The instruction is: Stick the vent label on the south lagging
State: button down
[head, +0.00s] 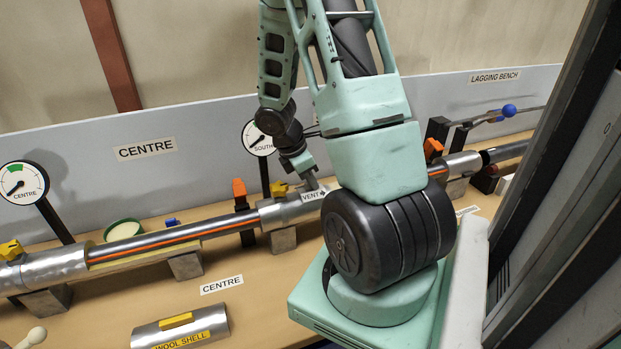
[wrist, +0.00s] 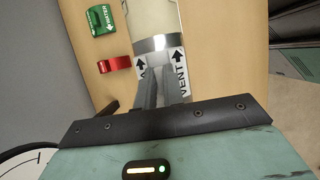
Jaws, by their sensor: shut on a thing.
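My gripper (head: 312,183) is shut on the white vent label (head: 313,195), which has black lettering and an arrow. The label is at the silver lagging (head: 285,212) near the SOUTH gauge (head: 258,138); I cannot tell whether it touches. In the wrist view my gripper's fingers (wrist: 162,88) cover the middle of the label (wrist: 181,82), with an arrow showing on each side. A pale pipe section with a metal band (wrist: 150,43) runs just beyond the label. My arm hides part of the pipe run in the head view.
A half wool shell (head: 205,323) lies on the bench at the front. An orange clamp (head: 239,193) and a yellow fitting (head: 279,188) stand close by my gripper.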

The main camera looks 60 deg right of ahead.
jog(key=shift+f+b, duration=0.3)
jog(key=shift+f, duration=0.1)
dwell(1.3)
jog(key=c, duration=1.4)
grip_release()
jog(key=shift+c, duration=0.2)
jog(key=shift+r, duration=0.1)
jog(key=v, duration=1.7)
jog(key=shift+r, duration=0.15)
